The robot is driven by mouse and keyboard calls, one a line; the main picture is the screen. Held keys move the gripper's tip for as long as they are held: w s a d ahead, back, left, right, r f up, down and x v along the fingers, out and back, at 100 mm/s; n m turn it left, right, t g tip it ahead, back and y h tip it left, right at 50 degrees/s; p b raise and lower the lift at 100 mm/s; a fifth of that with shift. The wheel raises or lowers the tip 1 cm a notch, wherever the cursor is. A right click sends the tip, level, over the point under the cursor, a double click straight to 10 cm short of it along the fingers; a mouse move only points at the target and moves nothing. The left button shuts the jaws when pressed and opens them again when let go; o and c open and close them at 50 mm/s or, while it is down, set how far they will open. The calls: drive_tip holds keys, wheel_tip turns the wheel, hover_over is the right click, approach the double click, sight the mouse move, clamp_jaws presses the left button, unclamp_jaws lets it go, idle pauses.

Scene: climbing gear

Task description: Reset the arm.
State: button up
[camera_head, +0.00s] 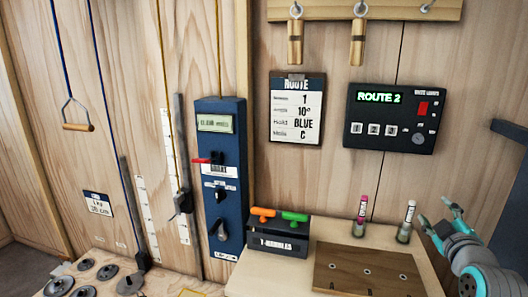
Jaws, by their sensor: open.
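My gripper (447,220) is at the right edge, with its teal fingers apart and nothing between them. It points up and to the left, above and beside the right end of the wooden bench. The rest of my arm runs out of the picture at the lower right.
Two marker-like tubes (406,225) stand on the bench (330,237), close left of my gripper. A T-handle box (277,240) and a brown board (350,275) are on the bench. A black route panel (394,118) and a blue control box (221,120) are on the wall.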

drive_tip(key=s+a+f+m+y, duration=0.1)
drive_tip(key=s+a+f, duration=0.45)
drive_tip(key=f, duration=0.35)
drive_tip(key=s+a+f+m, duration=0.2)
drive_tip(key=s+a+f, duration=0.3)
drive_tip(key=f, duration=0.4)
drive_tip(key=s+a+f+m+y, duration=0.1)
drive_tip(key=s+a+f, duration=0.3)
drive_tip(key=s+f, duration=0.4)
drive_tip(key=s+a+f+m+g+y, duration=0.1)
drive_tip(key=s+a+f, duration=0.2)
drive_tip(key=s, duration=0.4)
drive_tip(key=s+a+f+m, duration=0.1)
drive_tip(key=s+a+f, duration=0.2)
drive_tip(key=s, duration=0.5)
drive_tip(key=s+a+r+m+g+y, duration=0.1)
drive_tip(key=s+a+r, duration=0.2)
drive_tip(key=s, duration=1.3)
drive_tip(key=shift+s+m+y, duration=0.2)
drive_tip(key=shift+m+y, duration=0.1)
drive_tip(key=shift+r, duration=0.1)
